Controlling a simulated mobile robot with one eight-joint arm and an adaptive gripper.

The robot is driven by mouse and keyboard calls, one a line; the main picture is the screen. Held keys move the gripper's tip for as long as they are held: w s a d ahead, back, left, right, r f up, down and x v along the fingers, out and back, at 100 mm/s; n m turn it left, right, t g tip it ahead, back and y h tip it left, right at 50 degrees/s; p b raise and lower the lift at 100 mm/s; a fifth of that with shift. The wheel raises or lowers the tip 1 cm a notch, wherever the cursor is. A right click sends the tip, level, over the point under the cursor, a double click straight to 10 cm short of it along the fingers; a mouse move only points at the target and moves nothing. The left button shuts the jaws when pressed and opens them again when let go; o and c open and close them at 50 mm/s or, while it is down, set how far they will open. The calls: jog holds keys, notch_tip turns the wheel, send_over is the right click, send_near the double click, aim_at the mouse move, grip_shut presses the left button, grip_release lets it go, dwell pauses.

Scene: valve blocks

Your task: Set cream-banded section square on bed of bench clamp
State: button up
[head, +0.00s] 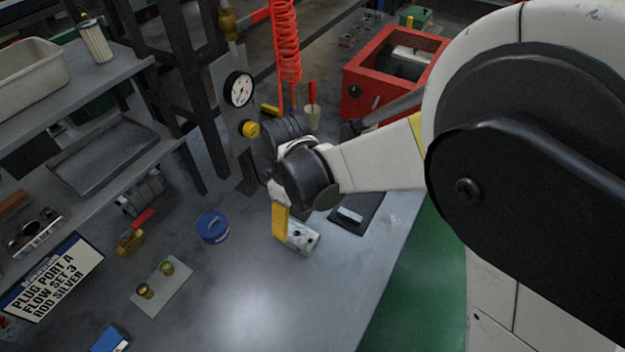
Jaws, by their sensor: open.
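My gripper (283,228) points down over the right part of the bench, with one yellow finger showing; its other finger is hidden. It is open. A silver-grey block (304,238) with dark holes lies on the bench right beside that finger; whether they touch is unclear. No cream band can be made out on this block. A dark flat plate (372,213) with a pale bar on it lies just right of the block, partly behind my wrist. I cannot tell whether it is the bench clamp. A grey ribbed part (142,194) lies at the left under the shelf.
A blue round part (212,228), a red-handled brass valve (131,238), a card with two brass plugs (176,290) and a sign (55,277) occupy the left. A gauge panel (238,120) and red box (392,72) stand behind. The front middle bench is clear.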

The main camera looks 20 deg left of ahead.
aim_at(297, 233)
jog(key=f+b, duration=0.1)
jog(key=f, duration=0.2)
jog(key=f+b, duration=0.1)
jog(key=f, duration=0.2)
jog(key=f+b, duration=0.2)
jog(key=f, duration=0.1)
jog(key=shift+w, duration=0.25)
jog(key=shift+d, duration=0.1)
jog(key=c, duration=1.5)
